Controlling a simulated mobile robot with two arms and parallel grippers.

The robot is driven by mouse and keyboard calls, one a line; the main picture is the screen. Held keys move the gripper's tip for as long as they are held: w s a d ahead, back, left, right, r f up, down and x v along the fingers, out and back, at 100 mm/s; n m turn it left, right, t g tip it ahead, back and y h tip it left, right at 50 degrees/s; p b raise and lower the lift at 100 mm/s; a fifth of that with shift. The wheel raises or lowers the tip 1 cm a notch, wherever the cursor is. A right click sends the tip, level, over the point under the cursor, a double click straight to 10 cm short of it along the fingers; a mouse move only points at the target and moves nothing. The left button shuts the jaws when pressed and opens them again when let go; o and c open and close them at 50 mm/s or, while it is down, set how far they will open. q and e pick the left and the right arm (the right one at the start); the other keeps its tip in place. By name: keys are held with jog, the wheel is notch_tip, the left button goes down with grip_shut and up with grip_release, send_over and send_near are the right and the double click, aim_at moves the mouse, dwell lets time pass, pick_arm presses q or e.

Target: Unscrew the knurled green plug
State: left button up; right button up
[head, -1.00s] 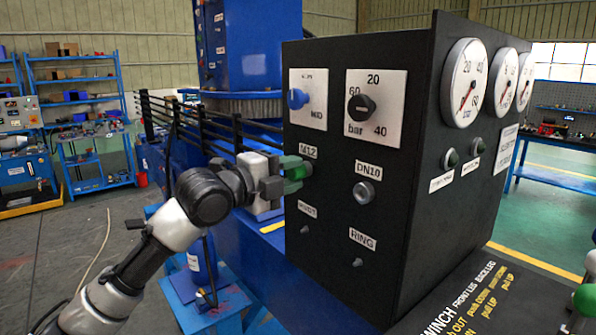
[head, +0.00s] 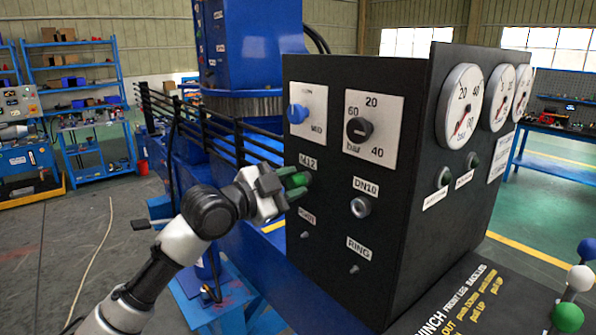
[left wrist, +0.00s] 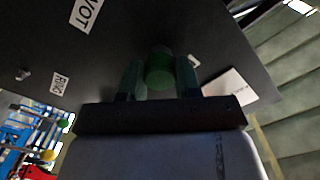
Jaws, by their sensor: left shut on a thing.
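The green plug (head: 300,179) sits in the front face of the black panel box, just under the M12 label. My left gripper (head: 296,186) is at the plug with its green fingers on either side of it, shut on it. The gripper is rolled at a tilt to the panel. In the left wrist view the round plug (left wrist: 159,70) shows between the two fingertips, against the dark panel. Its knurling cannot be made out, and its threaded end is hidden. My right gripper is not in view.
The black panel (head: 330,235) also carries a blue knob (head: 298,114), a black bar knob (head: 359,129), a DN10 fitting (head: 360,207) and small studs below. Gauges (head: 460,106) are on its side. Ball-topped levers (head: 567,318) stand at the lower right. Blue crane structure lies behind my arm.

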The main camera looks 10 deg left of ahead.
pick_arm(q)
jog(key=shift+n, duration=0.4)
jog(key=shift+f, duration=0.15)
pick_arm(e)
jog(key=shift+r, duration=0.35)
pick_arm(q)
jog(key=shift+n+p, duration=0.4)
jog(key=shift+p, duration=0.05)
jog(key=n+p, duration=0.3)
jog(key=shift+n, duration=0.6)
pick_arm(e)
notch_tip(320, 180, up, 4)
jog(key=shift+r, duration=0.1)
